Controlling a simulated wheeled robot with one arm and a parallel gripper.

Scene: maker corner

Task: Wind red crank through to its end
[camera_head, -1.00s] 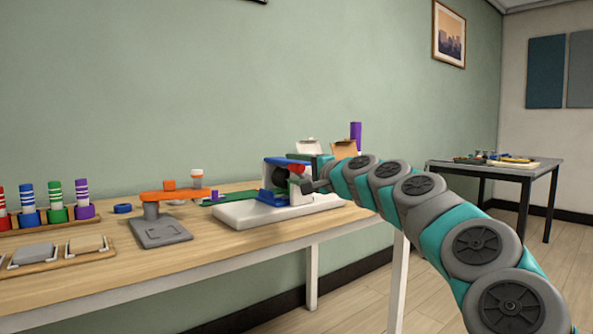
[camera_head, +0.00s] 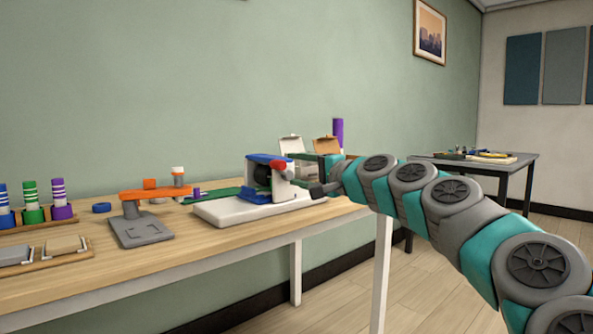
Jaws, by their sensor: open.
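A blue and white device (camera_head: 284,188) with a dark round part stands on a white base plate (camera_head: 228,209) on the wooden table. My own wrist hides the area behind the gripper.
An orange arm on a grey stand (camera_head: 142,230) is left of the base plate. Striped coloured cylinders (camera_head: 33,202) and grey and tan blocks lie further left. A dark table (camera_head: 487,160) is at the far right.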

